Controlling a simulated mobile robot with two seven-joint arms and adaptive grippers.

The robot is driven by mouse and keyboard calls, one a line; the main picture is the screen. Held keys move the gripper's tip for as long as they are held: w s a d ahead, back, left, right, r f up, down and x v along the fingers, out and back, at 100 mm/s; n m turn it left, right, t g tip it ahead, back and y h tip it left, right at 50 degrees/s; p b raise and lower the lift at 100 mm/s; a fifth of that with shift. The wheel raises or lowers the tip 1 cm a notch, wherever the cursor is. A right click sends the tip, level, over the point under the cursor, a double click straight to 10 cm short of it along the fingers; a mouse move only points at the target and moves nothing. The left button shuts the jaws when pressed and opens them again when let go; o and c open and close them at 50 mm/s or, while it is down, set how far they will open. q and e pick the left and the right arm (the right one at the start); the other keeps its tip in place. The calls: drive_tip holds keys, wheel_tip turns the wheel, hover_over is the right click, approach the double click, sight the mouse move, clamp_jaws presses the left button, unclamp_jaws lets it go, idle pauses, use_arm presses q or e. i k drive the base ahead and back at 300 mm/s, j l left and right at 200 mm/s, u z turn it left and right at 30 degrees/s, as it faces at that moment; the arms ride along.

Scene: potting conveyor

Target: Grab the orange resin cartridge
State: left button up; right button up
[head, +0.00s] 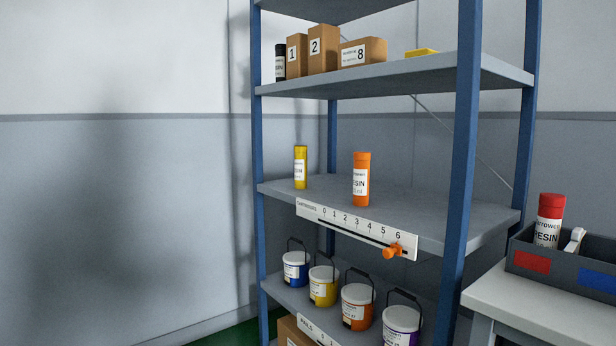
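The orange resin cartridge (361,180) stands upright on the middle shelf (420,206) of a blue-posted rack, near its front edge. It has an orange cap and a white label reading "RESIN". A yellow resin cartridge (300,167) stands to its left on the same shelf. Nothing hides the orange cartridge. Neither of my grippers shows in the head view.
A scale strip (355,228) with an orange slider knob (392,251) runs along the middle shelf's front edge. Several pails (357,308) stand below; boxes (323,48) stand above. At right, a dark bin (560,268) on a white table holds a red-capped resin cartridge (549,220).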

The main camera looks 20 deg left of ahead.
sight(361, 160)
drive_tip(key=i+l+u, duration=0.45)
drive_tip(key=l+u, duration=0.15)
drive_tip(key=u, duration=0.15)
drive_tip(key=i+l, duration=0.1)
drive_tip(key=l, duration=0.15)
drive_tip(key=i+l, duration=0.15)
